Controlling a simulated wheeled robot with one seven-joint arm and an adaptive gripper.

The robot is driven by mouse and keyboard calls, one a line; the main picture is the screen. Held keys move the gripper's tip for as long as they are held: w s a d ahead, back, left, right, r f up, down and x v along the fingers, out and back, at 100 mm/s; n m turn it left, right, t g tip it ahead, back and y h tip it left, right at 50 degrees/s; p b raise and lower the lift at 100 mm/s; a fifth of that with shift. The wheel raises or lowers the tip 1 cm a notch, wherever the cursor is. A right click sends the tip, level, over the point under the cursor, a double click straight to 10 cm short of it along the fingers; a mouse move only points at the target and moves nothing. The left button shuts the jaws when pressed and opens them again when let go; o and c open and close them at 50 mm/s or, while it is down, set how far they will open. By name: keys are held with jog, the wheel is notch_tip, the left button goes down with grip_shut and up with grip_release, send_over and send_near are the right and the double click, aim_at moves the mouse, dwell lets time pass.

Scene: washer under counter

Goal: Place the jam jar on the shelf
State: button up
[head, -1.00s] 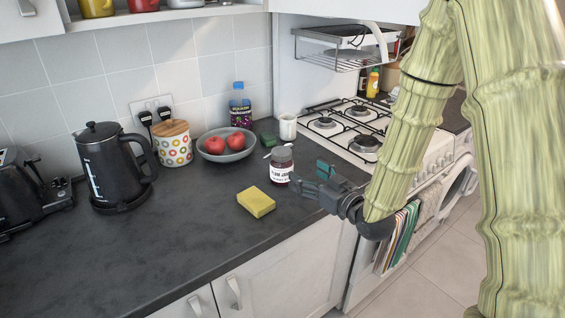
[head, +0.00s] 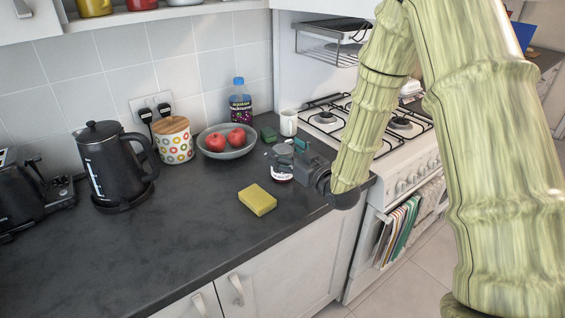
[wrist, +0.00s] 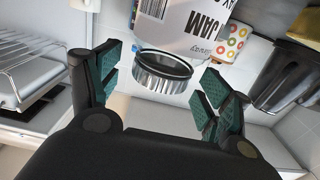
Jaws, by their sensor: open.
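The jam jar (head: 281,175) stands on the dark counter (head: 190,245), mostly hidden behind my gripper (head: 285,153). In the wrist view the jar (wrist: 185,28) shows a white label and a silver lid (wrist: 162,72). My gripper (wrist: 160,77) is open, its green-padded fingers on either side of the lid. Gaps show between pads and lid. The white shelf (head: 168,14) runs along the wall at the top left of the head view, with several coloured mugs on it.
A yellow sponge (head: 257,200) lies in front of the jar. A bowl (head: 227,152) of red fruit, a white mug (head: 288,122) and a bottle (head: 240,100) stand behind. A patterned canister (head: 174,142) and black kettle (head: 112,165) are left. The gas stove (head: 400,125) is right.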

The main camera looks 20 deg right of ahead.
jog(key=shift+x, duration=0.85)
grip_shut()
